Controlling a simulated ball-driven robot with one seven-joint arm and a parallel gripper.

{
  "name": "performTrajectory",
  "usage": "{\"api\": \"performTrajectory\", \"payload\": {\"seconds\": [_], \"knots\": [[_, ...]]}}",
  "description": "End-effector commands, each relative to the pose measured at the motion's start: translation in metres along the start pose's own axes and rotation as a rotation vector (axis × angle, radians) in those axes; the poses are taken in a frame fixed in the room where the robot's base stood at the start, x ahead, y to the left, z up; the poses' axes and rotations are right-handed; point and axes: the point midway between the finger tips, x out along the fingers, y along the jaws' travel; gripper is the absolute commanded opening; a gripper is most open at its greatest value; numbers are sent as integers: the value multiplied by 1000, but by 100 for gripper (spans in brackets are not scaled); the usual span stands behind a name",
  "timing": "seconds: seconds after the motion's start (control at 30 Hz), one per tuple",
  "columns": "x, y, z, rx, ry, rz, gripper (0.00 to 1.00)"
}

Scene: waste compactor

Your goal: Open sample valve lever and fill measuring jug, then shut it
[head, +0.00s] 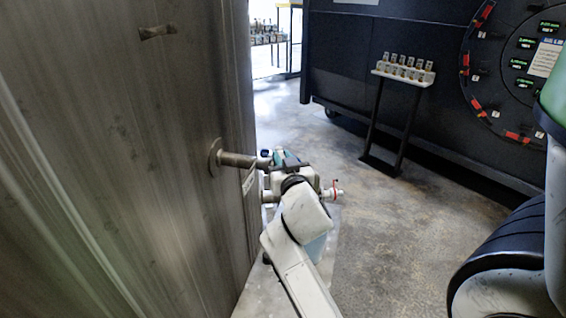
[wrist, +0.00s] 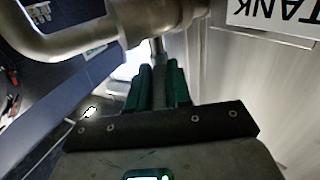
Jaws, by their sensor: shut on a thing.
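A metal pipe (head: 238,160) with a round flange sticks out of the large steel tank (head: 120,160) at the left of the head view. In the head view, my gripper (head: 284,157) is at the pipe's free end. In the wrist view, the curved pipe and its fitting (wrist: 132,30) cross the top. There, the green fingers of my gripper (wrist: 158,72) are shut on a thin grey bar (wrist: 158,88) below the fitting, seemingly the valve lever. A pale bluish shape (head: 316,246) shows behind my arm; I cannot tell if it is the measuring jug. Any liquid flow is hidden.
A label reading TANK (wrist: 275,18) is on the wall close to my gripper. A small red part (head: 334,187) shows right of my wrist. A stand with small bottles (head: 403,72) is farther back.

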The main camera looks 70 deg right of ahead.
Motion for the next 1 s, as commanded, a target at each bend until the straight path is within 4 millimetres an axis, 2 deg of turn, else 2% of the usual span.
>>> {"api": "performTrajectory", "payload": {"seconds": [0.27, 1.0], "knots": [[0, -7, 7, 3, 7, 107, 0], [5, -21, 2, 3, 2, 492, 0]]}}
